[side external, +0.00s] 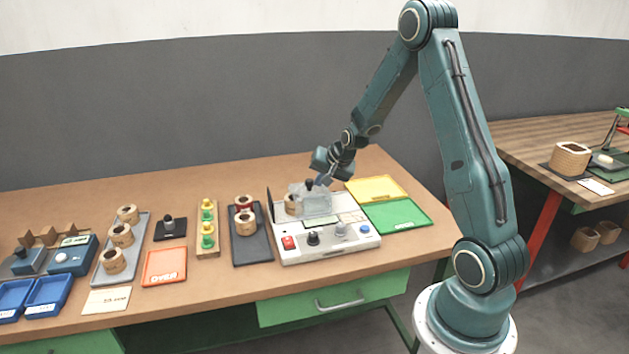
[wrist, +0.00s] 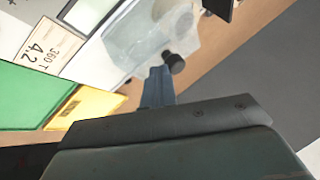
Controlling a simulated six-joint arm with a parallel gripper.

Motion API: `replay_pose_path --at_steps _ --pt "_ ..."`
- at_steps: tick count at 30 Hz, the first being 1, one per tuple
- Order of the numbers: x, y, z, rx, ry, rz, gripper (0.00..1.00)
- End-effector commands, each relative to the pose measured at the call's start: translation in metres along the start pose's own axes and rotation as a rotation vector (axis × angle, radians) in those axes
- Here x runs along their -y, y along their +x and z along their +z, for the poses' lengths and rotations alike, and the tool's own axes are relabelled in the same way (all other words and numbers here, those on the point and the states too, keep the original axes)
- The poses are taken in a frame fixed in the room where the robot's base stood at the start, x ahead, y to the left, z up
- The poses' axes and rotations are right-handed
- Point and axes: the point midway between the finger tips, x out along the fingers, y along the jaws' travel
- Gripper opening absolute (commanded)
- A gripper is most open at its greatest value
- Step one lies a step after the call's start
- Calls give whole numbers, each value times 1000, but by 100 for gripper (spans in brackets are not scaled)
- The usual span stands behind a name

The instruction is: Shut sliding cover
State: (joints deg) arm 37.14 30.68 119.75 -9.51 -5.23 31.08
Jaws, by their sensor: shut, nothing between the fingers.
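A white tester (side external: 345,243) stands on the bench, with a red switch and knobs on its front. I cannot tell how far the cover is open. The cover also shows in the wrist view (wrist: 135,35), with a black knob (wrist: 174,62) at its edge. My gripper (side external: 322,181) is shut and empty, low over the back of the cover. In the wrist view its fingertips (wrist: 158,72) are close beside the knob; contact is unclear.
A yellow tray (side external: 376,188) and a green tray (side external: 397,215) lie right of the tester. A dark tray (side external: 256,247) with coils lies to its left, then a stand of yellow and green pieces (side external: 207,228). A dark upright plate (side external: 271,205) rises at the tester's left edge.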

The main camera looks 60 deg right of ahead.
Motion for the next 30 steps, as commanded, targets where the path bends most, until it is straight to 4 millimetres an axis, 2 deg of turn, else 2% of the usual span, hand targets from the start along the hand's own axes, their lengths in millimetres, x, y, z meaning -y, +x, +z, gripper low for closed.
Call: replay_pose_path --at_steps 6,12,30 --pt "31 8 14 1 -5 -4 0" --pt "50 13 23 -1 -2 -3 0" --pt "52 13 27 4 -3 -8 0"
